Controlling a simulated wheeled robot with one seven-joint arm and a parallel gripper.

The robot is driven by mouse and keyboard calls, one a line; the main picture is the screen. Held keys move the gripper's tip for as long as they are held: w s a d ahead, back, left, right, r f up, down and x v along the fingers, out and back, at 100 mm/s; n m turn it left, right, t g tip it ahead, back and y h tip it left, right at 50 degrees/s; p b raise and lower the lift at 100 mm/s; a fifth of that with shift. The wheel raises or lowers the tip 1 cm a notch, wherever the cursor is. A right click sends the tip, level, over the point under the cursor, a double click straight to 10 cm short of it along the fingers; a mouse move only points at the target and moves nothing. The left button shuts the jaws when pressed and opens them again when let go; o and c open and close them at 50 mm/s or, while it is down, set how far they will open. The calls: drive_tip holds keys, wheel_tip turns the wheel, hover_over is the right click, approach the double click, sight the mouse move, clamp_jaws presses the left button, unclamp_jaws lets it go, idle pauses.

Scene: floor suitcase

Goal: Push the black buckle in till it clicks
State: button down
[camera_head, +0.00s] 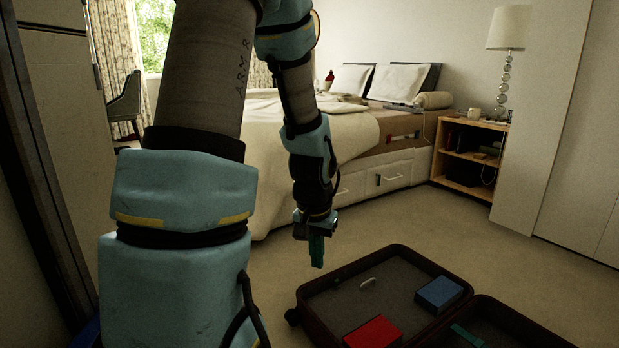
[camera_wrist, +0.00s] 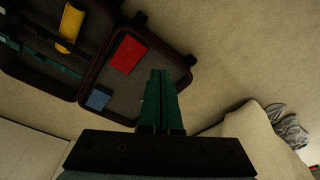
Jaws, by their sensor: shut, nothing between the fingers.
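An open dark suitcase (camera_head: 347,269) lies on the floor at the lower right of the head view, and it also shows at the upper left of the wrist view (camera_wrist: 166,46). A teal strap (camera_head: 466,336) crosses its nearer half, and the strap shows in the wrist view (camera_wrist: 52,65) too. I cannot make out the black buckle in either view. My gripper (camera_head: 317,262) points down above the floor, just beyond the suitcase's far left side.
A red item (camera_head: 373,333) and a blue item (camera_head: 439,293) lie in the suitcase's farther half. A yellow item (camera_wrist: 71,27) lies in the other half. A bed with drawers (camera_head: 385,175) and a wooden nightstand (camera_head: 466,158) stand behind. Carpet between them is clear.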

drive_tip(key=s+a+r+n+p, duration=0.1)
drive_tip(key=s+a+r+n, duration=0.3)
drive_tip(key=s+a+r, duration=0.4)
wheel_tip(320, 180, up, 34)
drive_tip(key=w+p, duration=0.1)
drive_tip(key=p, duration=3.5)
drive_tip(key=shift+w+a+r+m, duration=0.2)
drive_tip(key=shift+w+m, duration=0.05)
drive_tip(key=shift+m, duration=0.05)
